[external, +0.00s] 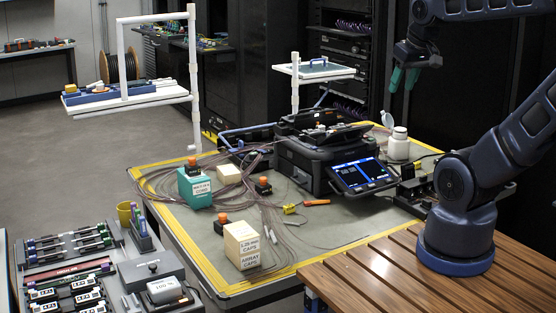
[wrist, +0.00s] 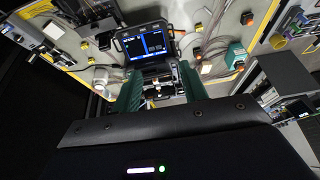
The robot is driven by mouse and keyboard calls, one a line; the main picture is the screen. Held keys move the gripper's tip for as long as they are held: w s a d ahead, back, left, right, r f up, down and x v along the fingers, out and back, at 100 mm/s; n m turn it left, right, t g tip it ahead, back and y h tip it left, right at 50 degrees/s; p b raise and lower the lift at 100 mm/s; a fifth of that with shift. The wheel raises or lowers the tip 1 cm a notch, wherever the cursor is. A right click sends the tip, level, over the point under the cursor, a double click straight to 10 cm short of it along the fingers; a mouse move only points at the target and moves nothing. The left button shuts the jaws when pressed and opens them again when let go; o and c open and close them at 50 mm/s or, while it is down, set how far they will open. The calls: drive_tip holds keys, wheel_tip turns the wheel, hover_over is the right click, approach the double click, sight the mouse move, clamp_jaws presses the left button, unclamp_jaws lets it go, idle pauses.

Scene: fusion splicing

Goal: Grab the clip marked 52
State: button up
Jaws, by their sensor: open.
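My gripper (external: 404,79) has two green fingers, parted with nothing between them. It hangs high above the back right of the workbench, far from the lower left corner. In the wrist view my gripper (wrist: 159,76) has its fingers on either side of the splicer. Several dark clips with white number labels (external: 80,283) lie in rows on the rack at the lower left of the external view. The numbers are too small to read surely, so I cannot tell which clip is marked 52.
A fusion splicer with a lit screen (external: 362,175) stands on the yellow-edged mat (external: 215,265). A teal box (external: 195,188), a cream caps box (external: 243,246) and loose fibres lie around it. A white raised shelf (external: 130,97) stands at the left. A wooden slatted top (external: 375,280) is at front right.

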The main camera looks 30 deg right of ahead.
drive_tip(key=w+d+f+m, duration=0.2)
drive_tip(key=w+d+m, duration=0.3)
drive_tip(key=w, duration=0.7)
drive_tip(key=m+g+h, duration=0.3)
drive_tip(key=m+g, duration=0.2)
drive_tip(key=m, duration=0.8)
hover_over(417, 162)
drive_tip(key=a, duration=0.1)
drive_tip(key=f, duration=3.3)
drive_tip(key=shift+a+f, duration=0.2)
drive_tip(key=shift+f, duration=0.1)
drive_tip(key=shift+a+x, duration=0.1)
drive_tip(key=shift+x, duration=1.2)
drive_tip(key=shift+a+x, duration=0.15)
drive_tip(key=shift+x, duration=1.2)
clamp_jaws()
